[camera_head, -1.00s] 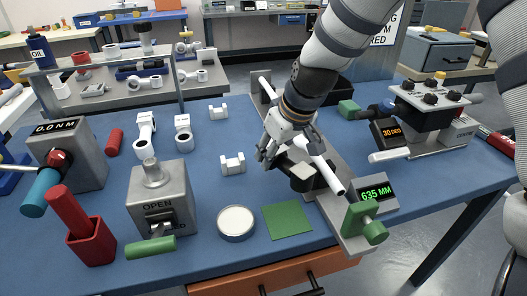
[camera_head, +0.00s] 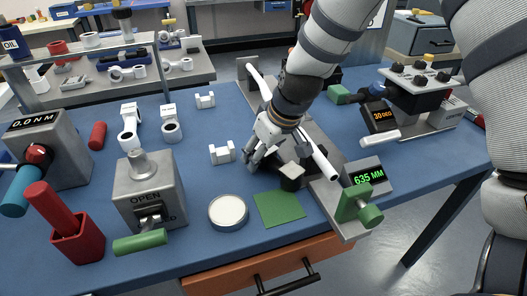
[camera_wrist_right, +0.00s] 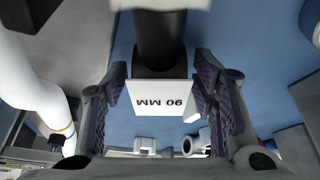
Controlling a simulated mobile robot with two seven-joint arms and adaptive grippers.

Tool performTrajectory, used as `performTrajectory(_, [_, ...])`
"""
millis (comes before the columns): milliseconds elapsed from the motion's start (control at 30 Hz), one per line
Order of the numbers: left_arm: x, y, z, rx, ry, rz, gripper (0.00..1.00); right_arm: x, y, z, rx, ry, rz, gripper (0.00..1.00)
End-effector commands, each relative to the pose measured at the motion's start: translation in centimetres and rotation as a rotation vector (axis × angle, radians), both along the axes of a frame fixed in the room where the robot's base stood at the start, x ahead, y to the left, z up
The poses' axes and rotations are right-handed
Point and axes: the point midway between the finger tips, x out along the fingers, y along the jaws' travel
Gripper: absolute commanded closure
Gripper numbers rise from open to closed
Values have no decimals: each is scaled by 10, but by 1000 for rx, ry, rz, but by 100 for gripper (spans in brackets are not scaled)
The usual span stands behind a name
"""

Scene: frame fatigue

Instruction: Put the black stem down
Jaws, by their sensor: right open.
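My left gripper is not in view.
A white tube (camera_head: 318,158) runs along the fixture, just right of the gripper. A 635 MM display (camera_head: 368,178) and green clamp (camera_head: 358,205) stand at its near end. A round white-topped dish (camera_head: 228,211) and a white cradle (camera_head: 222,153) lie to the left, with bare blue table around them.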

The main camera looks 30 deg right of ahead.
Motion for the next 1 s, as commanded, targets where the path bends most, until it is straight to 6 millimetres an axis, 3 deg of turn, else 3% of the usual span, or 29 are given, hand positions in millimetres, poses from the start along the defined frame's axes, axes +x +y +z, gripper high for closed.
performTrajectory(67, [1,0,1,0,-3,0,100,0,0,6,-1,-3,1,47])
performTrajectory(300, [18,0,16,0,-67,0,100,-23,-4,68,-2,-17,0,47])
performTrajectory(500, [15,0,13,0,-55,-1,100,-40,-7,102,-2,-3,0,47])
performTrajectory(667, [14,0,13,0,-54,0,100,-46,-7,113,0,1,0,47])
performTrajectory(1000, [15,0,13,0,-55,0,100,-47,-7,113,0,2,0,47])
